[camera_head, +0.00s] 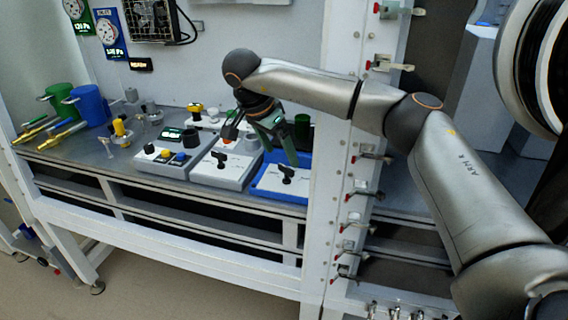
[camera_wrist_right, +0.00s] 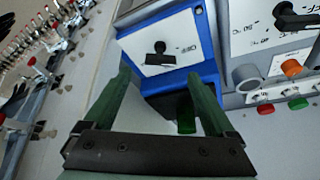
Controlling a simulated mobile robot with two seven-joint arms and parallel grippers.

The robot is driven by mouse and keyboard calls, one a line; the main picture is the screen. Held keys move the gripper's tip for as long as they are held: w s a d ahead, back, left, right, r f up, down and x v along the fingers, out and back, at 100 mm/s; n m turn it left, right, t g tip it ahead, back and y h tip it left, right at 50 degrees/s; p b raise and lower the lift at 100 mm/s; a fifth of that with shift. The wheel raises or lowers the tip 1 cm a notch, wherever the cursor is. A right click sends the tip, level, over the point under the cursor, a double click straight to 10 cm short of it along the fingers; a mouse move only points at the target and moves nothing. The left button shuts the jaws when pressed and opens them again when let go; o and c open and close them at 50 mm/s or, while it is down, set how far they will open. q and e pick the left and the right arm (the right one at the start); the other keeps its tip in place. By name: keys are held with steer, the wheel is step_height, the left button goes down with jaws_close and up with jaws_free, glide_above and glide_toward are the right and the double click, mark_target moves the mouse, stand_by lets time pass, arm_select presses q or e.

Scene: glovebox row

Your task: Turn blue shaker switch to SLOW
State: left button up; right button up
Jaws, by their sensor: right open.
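The blue shaker (camera_head: 262,192) stands on the bench against the right-hand post, with a white top panel and a black switch (camera_head: 288,173). In the right wrist view the blue shaker (camera_wrist_right: 209,73) appears upside down, and its black switch (camera_wrist_right: 158,57) sits on the white panel near small lettering. I cannot surely read the switch setting. My right gripper (camera_head: 279,156) is open and empty, with green fingers reaching down above the back of the blue shaker. In the wrist view its fingertips (camera_wrist_right: 162,80) are apart, with the switch beyond them, untouched. My left gripper is not in view.
A grey shaker (camera_head: 222,178) with a similar black switch stands left of the blue one. Further left is a control box (camera_head: 172,166) with coloured knobs. A dark green vessel (camera_head: 302,127) stands behind the blue shaker. The white post (camera_head: 338,130) carries several red-tipped valves.

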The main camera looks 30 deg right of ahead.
mark_target(286, 167)
steer(key=shift+x, duration=2.25)
steer(key=c, duration=1.4)
